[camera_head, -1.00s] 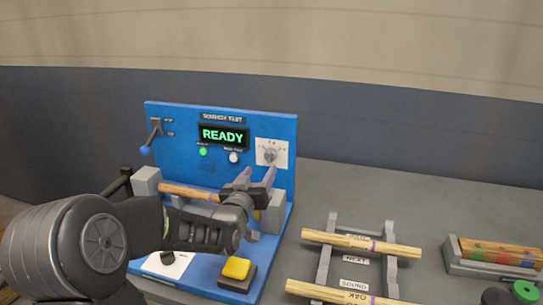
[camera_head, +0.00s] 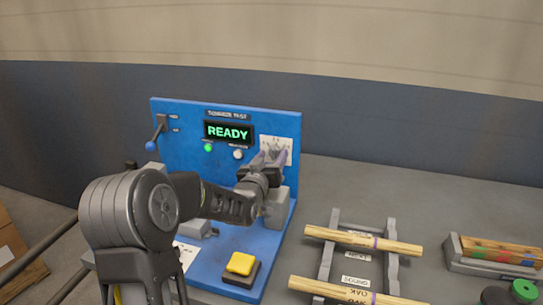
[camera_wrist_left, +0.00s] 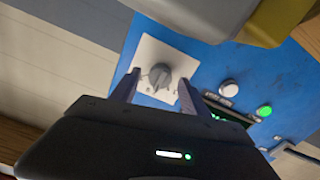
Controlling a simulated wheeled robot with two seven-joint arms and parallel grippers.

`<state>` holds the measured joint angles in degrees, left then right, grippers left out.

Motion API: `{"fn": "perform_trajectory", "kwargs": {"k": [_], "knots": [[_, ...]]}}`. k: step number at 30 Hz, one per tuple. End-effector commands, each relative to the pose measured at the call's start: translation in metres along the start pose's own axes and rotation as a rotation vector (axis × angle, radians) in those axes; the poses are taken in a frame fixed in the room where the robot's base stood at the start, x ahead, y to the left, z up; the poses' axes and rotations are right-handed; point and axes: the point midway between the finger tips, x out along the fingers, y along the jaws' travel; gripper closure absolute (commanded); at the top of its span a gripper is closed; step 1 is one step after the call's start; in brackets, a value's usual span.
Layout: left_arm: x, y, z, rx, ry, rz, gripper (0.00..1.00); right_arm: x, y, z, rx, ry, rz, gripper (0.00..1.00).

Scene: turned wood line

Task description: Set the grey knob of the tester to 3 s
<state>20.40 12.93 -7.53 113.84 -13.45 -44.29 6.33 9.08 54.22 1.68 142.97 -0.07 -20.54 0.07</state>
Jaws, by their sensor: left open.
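The blue tester (camera_head: 185,135) stands upright on the bench, with a lit READY display (camera_head: 228,132). Its grey knob (camera_wrist_left: 160,76) sits on a white dial plate (camera_wrist_left: 150,58) at the upper right of the panel. My left gripper (camera_head: 271,157) is open in front of the dial plate. In the left wrist view its two fingers (camera_wrist_left: 157,92) stand either side of the knob's lower edge, with gaps showing. In the head view the fingers partly hide the knob. The dial markings are too small to read. My right gripper is not in view.
A yellow button (camera_head: 241,263) sits on the base. A rack (camera_head: 333,225) with wooden rods and a grey tray (camera_head: 452,252) stand to the right.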

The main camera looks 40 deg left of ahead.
Motion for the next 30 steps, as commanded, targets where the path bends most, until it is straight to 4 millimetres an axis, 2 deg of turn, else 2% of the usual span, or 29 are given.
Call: {"fn": "perform_trajectory", "kwargs": {"k": [6,25,30], "knots": [[-0.0002,-0.0001,0.0001,0.0,0.0,0.0,0.48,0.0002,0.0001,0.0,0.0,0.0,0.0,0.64],[-0.0004,-0.0001,0.0,0.0,0.0,0.0,1.0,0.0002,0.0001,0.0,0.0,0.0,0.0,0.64],[-0.0004,0.0,0.0,0.0,0.0,0.0,1.0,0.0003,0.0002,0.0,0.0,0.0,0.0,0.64]]}}
